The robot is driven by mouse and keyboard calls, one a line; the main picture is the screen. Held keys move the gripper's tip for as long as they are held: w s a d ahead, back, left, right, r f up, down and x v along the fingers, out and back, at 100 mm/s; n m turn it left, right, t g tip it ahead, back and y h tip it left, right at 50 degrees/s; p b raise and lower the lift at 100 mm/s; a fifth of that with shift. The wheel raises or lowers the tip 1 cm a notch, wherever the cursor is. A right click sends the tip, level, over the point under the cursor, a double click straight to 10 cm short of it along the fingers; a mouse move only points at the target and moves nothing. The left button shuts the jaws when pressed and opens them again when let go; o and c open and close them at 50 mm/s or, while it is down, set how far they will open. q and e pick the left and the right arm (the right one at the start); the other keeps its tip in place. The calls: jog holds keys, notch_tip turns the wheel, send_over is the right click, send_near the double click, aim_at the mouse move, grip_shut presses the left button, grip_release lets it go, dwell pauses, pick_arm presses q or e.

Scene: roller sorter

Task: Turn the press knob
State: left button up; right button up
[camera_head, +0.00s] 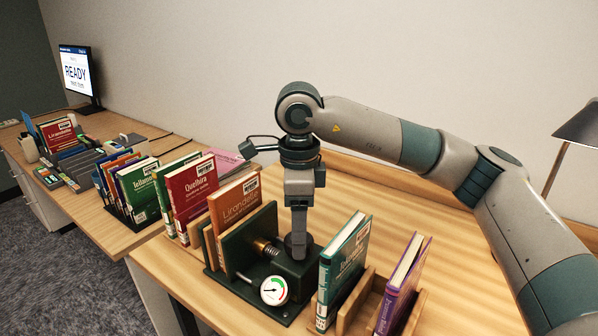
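The book press (290,277) is a dark green device on the near table, with a brass screw (265,247), a short lever and a round white gauge (273,291). An orange book (236,203) stands upright against its green plate. My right gripper (298,236) points straight down onto the top of the press block, where a dark round knob (297,250) partly shows beneath the fingertips. The fingers look like one narrow column from here, so I cannot tell whether they grip the knob. My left gripper is not in view.
A teal book (344,262) and a purple book (405,280) stand close to the right of the press. A red book (192,190) and green books stand to the left. A lamp (579,127) is at the far right. The tabletop (455,262) right of the books is clear.

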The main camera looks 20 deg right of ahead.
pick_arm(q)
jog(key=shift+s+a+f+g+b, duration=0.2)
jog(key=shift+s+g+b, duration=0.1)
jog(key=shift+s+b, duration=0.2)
pick_arm(e)
notch_tip(320, 180, up, 16)
jog(key=shift+f, duration=0.1)
